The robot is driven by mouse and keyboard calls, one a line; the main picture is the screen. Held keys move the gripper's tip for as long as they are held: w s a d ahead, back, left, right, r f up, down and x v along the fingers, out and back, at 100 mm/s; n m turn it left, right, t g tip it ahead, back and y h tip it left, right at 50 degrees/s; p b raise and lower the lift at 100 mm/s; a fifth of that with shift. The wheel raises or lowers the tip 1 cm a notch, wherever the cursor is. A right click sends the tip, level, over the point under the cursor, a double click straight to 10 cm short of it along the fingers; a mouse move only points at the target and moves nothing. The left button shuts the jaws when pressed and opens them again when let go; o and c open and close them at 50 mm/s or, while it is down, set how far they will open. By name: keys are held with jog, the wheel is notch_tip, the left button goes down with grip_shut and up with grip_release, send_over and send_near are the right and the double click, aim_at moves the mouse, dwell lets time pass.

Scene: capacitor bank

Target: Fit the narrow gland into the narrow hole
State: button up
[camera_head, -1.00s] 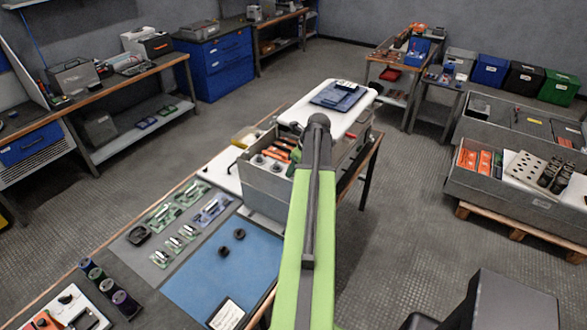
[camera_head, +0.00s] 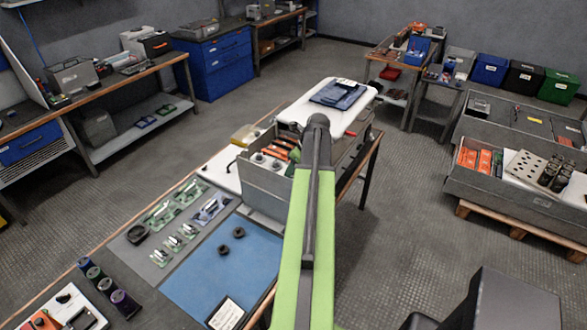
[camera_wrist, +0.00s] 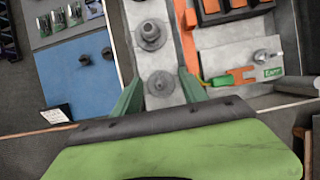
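In the wrist view my gripper (camera_wrist: 160,95) has its two dark green fingers spread wide, with nothing held between them. Beyond the fingers runs a light grey strip of the grey box, with two round grey fittings. One fitting (camera_wrist: 151,33) is farther off. The other (camera_wrist: 160,82) shows between the fingers, clear of both. Two small dark round parts, likely glands (camera_head: 239,232) (camera_head: 223,250), stand apart on the blue mat (camera_head: 195,285). I cannot tell which is narrow, or which fitting marks the narrow hole. My arm hides the gripper in the head view.
The grey box (camera_head: 268,192) stands on the bench behind the mat, with orange parts inside. A white board (camera_head: 352,118) carrying a blue item lies behind it. A white label card (camera_head: 226,314) lies on the mat's front corner. Packaged parts (camera_head: 176,240) lie left of the mat.

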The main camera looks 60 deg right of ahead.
jog(key=shift+o, duration=0.7)
jog(key=shift+r, duration=0.1)
jog(key=shift+s+r+p, duration=0.1)
jog(key=shift+r+p, duration=0.15)
jog(key=shift+p, duration=0.1)
jog(key=p+v, duration=1.5)
jog(key=v, duration=0.1)
jog(key=shift+s+r, duration=0.15)
jog(key=shift+r, duration=0.2)
jog(key=shift+a, duration=0.1)
